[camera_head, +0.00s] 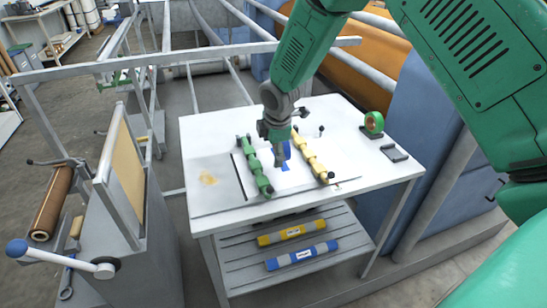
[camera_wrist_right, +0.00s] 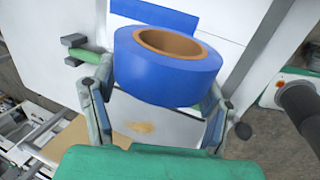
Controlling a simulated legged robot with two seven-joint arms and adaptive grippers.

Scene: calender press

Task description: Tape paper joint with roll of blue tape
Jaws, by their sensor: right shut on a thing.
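My right gripper (camera_head: 280,147) is above the middle of the white table (camera_head: 222,135). It is shut on the blue tape roll (camera_wrist_right: 168,80), which shows its brown core between the two fingers in the wrist view; in the head view the roll is mostly hidden by the gripper. A flat blue strip (camera_wrist_right: 160,17) lies on the white surface just beyond the roll. The green bar (camera_head: 254,166) and the yellow bar (camera_head: 313,160) lie on either side of the work spot. Whether the roll touches the surface is unclear. My left gripper is not in view.
Yellow (camera_head: 292,232) and blue (camera_head: 302,255) cylinders lie on the lower shelf. A metal rail (camera_head: 190,52) crosses behind the table. The table's front left is mostly clear.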

